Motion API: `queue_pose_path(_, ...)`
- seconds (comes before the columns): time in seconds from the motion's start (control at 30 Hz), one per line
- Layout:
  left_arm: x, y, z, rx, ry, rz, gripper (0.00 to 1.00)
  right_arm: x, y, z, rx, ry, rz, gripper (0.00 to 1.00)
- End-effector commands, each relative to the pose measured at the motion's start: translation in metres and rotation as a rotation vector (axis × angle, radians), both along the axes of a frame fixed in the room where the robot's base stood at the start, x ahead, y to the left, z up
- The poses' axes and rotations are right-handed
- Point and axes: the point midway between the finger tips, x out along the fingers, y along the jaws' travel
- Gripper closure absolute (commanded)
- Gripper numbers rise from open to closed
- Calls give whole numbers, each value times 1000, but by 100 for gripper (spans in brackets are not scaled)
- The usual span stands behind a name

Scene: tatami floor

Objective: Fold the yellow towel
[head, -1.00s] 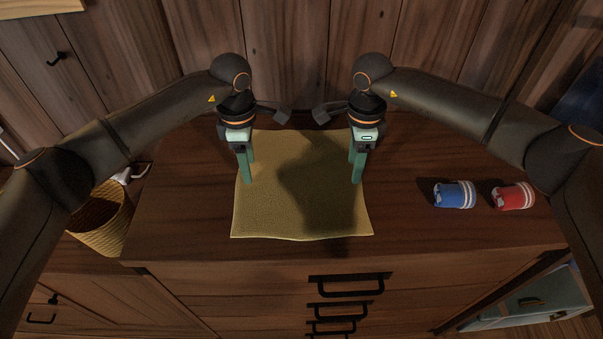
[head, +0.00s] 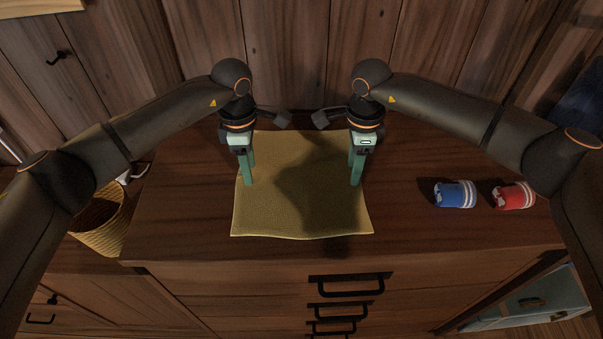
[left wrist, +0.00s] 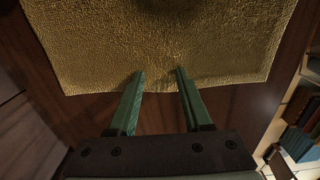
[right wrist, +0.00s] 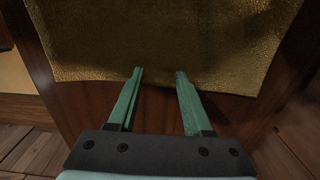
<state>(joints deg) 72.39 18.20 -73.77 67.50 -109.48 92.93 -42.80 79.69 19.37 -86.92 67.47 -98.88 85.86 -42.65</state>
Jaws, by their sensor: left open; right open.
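The yellow towel (head: 300,215) lies spread out flat on the wooden cabinet top, its front corners slightly flared. It also shows in the left wrist view (left wrist: 160,45) and the right wrist view (right wrist: 165,40). My left gripper (head: 248,184) points down at the towel's left edge; in the left wrist view its open fingertips (left wrist: 160,73) overlap the towel's border with no cloth seen pinched. My right gripper (head: 355,184) points down at the right edge; its open fingertips (right wrist: 159,72) likewise overlap the border. Whether the tips touch the cloth I cannot tell.
A blue cup-like object (head: 455,194) and a red one (head: 513,196) lie on the cabinet top (head: 190,210) at the right. A woven basket (head: 103,225) stands off its left side. Drawers with black handles (head: 350,285) face the front.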

Motion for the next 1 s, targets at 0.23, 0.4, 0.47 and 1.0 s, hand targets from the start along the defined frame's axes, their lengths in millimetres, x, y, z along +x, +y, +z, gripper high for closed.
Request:
queue_pose_path(0.23,-1,0,-2,1,2,0,67,-1,0,-2,-2,3,0,67)
queue_pose_path(0.4,-1,0,-2,1,3,0,76,-1,0,-3,-2,4,0,76)
queue_pose_path(0.47,-1,0,-2,2,3,0,80,-1,-1,-3,-2,4,0,80)
queue_pose_path(1.0,-1,1,-2,2,3,0,100,-1,-1,-3,-3,5,0,100)
